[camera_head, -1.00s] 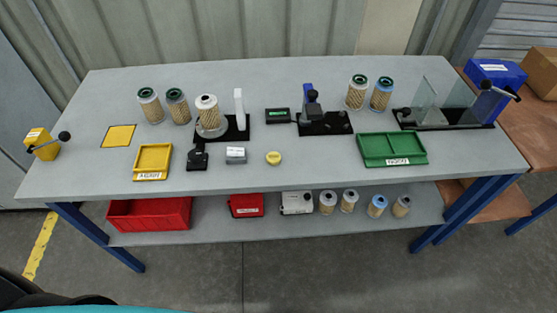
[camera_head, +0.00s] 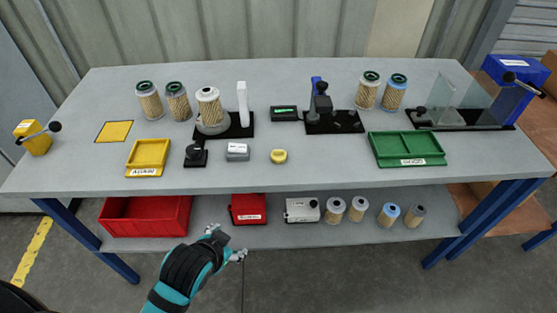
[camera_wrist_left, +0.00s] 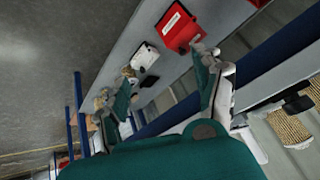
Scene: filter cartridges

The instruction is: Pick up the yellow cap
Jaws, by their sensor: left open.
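The yellow cap (camera_head: 279,156) is a small round piece lying on the grey table top near its front edge, right of a small grey block. My left gripper (camera_head: 226,243) is low in front of the table, below and left of the cap, near the lower shelf's front. In the left wrist view its two fingers (camera_wrist_left: 160,85) are spread apart with nothing between them. The cap cannot be made out in the left wrist view. My right gripper does not show.
On the table (camera_head: 330,178) stand several filter cartridges (camera_head: 368,90), a yellow tray (camera_head: 148,157), a green tray (camera_head: 406,149), a black knob block (camera_head: 195,154) and a grey block (camera_head: 238,151). The lower shelf holds a red bin (camera_head: 146,216) and a red case (camera_head: 248,209). The table around the cap is clear.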

